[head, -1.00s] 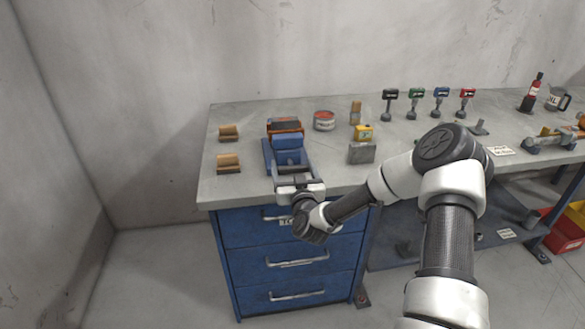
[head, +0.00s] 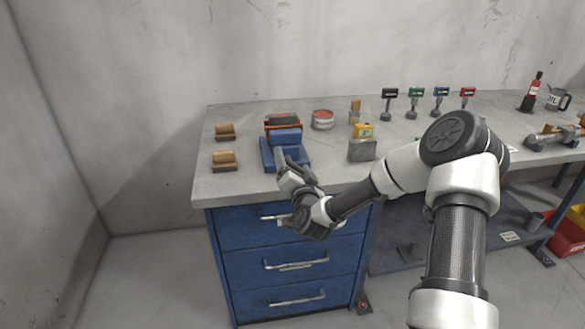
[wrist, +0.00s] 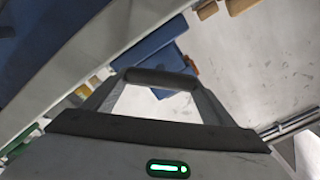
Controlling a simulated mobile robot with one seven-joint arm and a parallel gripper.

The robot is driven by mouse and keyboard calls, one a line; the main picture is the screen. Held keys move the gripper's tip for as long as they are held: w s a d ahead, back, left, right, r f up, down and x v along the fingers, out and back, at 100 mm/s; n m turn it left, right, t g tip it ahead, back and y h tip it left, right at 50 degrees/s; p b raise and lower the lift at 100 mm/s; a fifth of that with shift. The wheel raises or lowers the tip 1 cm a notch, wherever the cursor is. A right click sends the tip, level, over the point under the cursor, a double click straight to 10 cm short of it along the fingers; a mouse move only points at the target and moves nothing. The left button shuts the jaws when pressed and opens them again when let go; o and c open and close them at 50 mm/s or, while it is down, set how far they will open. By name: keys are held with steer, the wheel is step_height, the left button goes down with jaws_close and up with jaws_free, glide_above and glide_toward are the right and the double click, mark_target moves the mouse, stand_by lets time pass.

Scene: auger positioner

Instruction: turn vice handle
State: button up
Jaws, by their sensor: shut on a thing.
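The blue vice (head: 285,137) with an orange-brown part behind its front jaw sits at the front left of the bench. In the wrist view the blue vice (wrist: 158,50) appears just beyond my fingers, tilted. My gripper (head: 281,160) is at the vice's front side, over the bench's front edge, seen nearly edge-on. It is shut on the vice handle, which is mostly hidden by my fingers. In the wrist view a dark rounded bar spans the finger ends of my gripper (wrist: 160,77); I cannot tell pads from handle there.
Two wooden blocks (head: 224,158) lie left of the vice. A red-and-white tin (head: 322,119), a yellow item (head: 363,130) and a grey block (head: 361,150) stand to its right. Blue drawers (head: 290,262) with protruding handles are below my gripper.

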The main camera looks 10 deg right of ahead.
steer(key=shift+m, duration=0.6)
steer(key=o, duration=1)
steer(key=shift+o, duration=0.2)
